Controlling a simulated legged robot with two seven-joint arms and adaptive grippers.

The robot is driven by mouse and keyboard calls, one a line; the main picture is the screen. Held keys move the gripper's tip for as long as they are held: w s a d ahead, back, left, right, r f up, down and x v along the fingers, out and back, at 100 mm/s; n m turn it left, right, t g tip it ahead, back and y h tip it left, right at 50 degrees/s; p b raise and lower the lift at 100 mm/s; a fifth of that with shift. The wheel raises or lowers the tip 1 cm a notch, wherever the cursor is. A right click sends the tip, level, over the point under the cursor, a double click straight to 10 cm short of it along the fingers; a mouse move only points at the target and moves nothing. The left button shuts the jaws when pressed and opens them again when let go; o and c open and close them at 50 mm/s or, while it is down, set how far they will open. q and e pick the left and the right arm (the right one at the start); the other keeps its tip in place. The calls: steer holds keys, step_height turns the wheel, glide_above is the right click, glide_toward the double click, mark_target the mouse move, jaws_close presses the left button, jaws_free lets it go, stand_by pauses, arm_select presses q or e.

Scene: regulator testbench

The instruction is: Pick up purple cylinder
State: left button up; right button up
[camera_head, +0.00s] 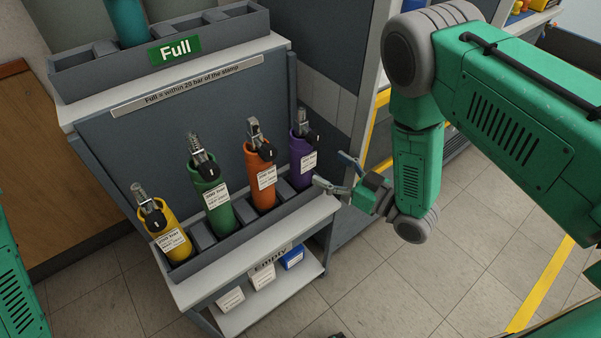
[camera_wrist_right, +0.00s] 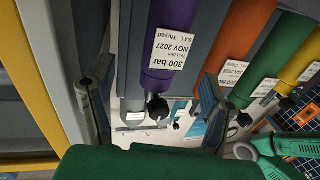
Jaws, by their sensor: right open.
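The purple cylinder (camera_head: 301,163) stands at the right end of a row in the grey rack, with a metal valve, a black gauge and a white label. In the right wrist view, the purple cylinder (camera_wrist_right: 174,35) hangs from the top between the two fingers, with its label and dark gauge showing. My right gripper (camera_head: 332,171) is open and empty just right of the purple cylinder. In the right wrist view, my right gripper (camera_wrist_right: 147,88) has its fingers spread on either side of the cylinder, apart from it. My left gripper is out of view.
Orange (camera_head: 260,176), green (camera_head: 212,192) and yellow (camera_head: 168,229) cylinders stand left of the purple one. Above is a shelf rack (camera_head: 88,75) with a "Full" sign (camera_head: 174,50) and a teal cylinder (camera_head: 127,22). Boxes sit on the lower shelf. The tiled floor (camera_head: 400,285) at right is clear.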

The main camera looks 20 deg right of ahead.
mark_target(313, 159)
steer(key=x, duration=0.3)
steer(key=shift+w+f, duration=0.1)
steer(key=b+x, duration=0.1)
steer(key=x, duration=0.1)
steer(key=b+x, duration=0.1)
steer(key=x, duration=0.2)
steer(key=shift+a+f, duration=0.1)
steer(key=shift+a, duration=0.3)
steer(key=c, duration=0.3)
steer(key=shift+w, duration=0.1)
steer(key=c, duration=1.2)
